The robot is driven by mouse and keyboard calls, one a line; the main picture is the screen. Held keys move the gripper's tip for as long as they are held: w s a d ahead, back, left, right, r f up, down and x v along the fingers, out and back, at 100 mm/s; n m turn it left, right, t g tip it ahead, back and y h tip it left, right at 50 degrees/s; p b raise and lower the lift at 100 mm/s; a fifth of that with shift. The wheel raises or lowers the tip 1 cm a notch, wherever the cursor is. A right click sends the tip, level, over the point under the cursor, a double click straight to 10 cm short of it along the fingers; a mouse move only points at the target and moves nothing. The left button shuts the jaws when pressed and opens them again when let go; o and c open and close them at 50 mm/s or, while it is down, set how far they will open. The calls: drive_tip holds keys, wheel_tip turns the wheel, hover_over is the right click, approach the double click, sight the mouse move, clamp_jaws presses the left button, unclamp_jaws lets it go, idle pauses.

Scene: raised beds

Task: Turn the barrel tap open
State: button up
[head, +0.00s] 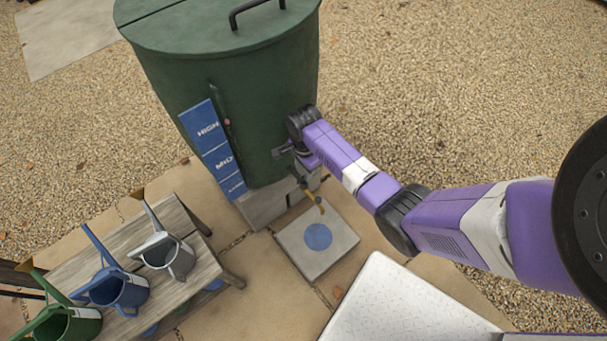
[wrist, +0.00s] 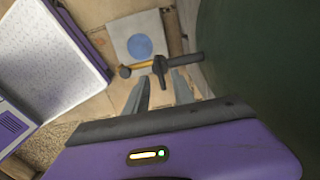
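The green barrel (head: 240,100) stands at the back, and its dark side fills the right of the wrist view (wrist: 265,60). Its tap (wrist: 185,62) juts from the wall low down, with a dark body, a brass part (wrist: 142,66) and a dark handle (wrist: 160,66). In the head view the tap's brass part (head: 318,204) shows below my gripper (head: 283,150). In the wrist view my gripper (wrist: 161,76) is open, its two fingers apart and pointing at the handle. The handle shows between the fingertips; I cannot tell whether they touch it.
A slab with a blue disc (head: 318,237) lies below the tap. A wooden bench (head: 188,283) at left holds grey (head: 170,257), blue (head: 118,290) and green (head: 75,325) watering cans. A blue HIGH/MID level board (head: 212,140) is on the barrel's front. Gravel lies open at right.

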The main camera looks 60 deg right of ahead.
drive_tip(key=shift+f, duration=1.4)
clamp_jaws()
